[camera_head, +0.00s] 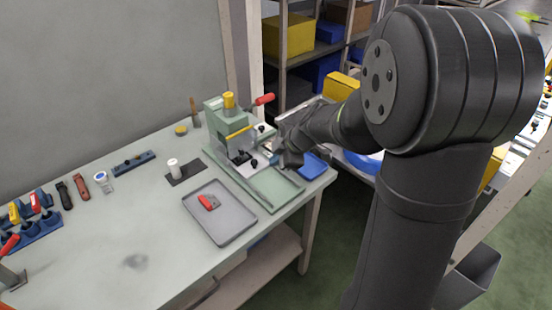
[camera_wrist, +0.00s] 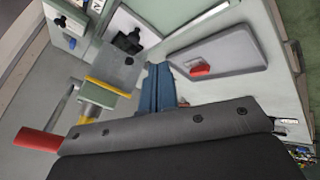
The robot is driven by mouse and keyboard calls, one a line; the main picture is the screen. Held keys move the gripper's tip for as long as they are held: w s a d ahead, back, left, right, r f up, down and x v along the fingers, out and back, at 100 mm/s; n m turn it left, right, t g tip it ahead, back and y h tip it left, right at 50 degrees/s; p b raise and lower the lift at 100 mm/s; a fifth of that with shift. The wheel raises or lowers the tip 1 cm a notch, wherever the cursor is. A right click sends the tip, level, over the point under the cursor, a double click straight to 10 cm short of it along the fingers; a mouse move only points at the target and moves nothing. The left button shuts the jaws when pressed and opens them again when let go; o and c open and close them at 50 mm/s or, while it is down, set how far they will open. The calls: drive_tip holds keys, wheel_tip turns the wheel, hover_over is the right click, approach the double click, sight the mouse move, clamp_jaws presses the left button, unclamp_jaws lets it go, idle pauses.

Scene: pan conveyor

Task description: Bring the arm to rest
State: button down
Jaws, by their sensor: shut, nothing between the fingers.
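My gripper (camera_head: 274,161) is at the right side of the green press fixture (camera_head: 228,122) on the bench, above its base. In the wrist view my gripper (camera_wrist: 158,68) shows as blue fingers held together, with nothing between them. The fixture has a yellow cap and a red-handled lever (camera_head: 264,99). In the wrist view the red handle (camera_wrist: 37,143) is at the lower left, beside the gripper body. My arm comes in from the right and hides part of the area behind the gripper.
A grey tray (camera_head: 232,233) with a red piece (camera_head: 208,202) lies in front of the fixture. A blue tray (camera_head: 312,166) is close to the right of my gripper. A white cylinder (camera_head: 173,166) stands on a dark pad. Shelves with bins (camera_head: 299,36) stand behind. The bench's front left is largely clear.

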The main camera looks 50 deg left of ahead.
drive_tip(key=shift+d+r, duration=0.1)
idle(0.3)
approach(252, 171)
drive_tip(key=shift+s+d+f, duration=0.35)
drive_tip(key=shift+s+f, duration=0.2)
drive_tip(key=shift+s+d+f, duration=0.4)
drive_tip(key=shift+s+f, duration=0.15)
drive_tip(key=a, duration=0.1)
drive_tip(key=w+a+f, duration=0.1)
drive_tip(key=shift+w+a, duration=0.1)
drive_tip(key=shift+a, duration=0.3)
drive_tip(key=shift+w+a+f, duration=0.1)
drive_tip(key=shift+w+a, duration=0.2)
drive_tip(key=shift+a, duration=0.25)
drive_tip(key=shift+d, duration=0.1)
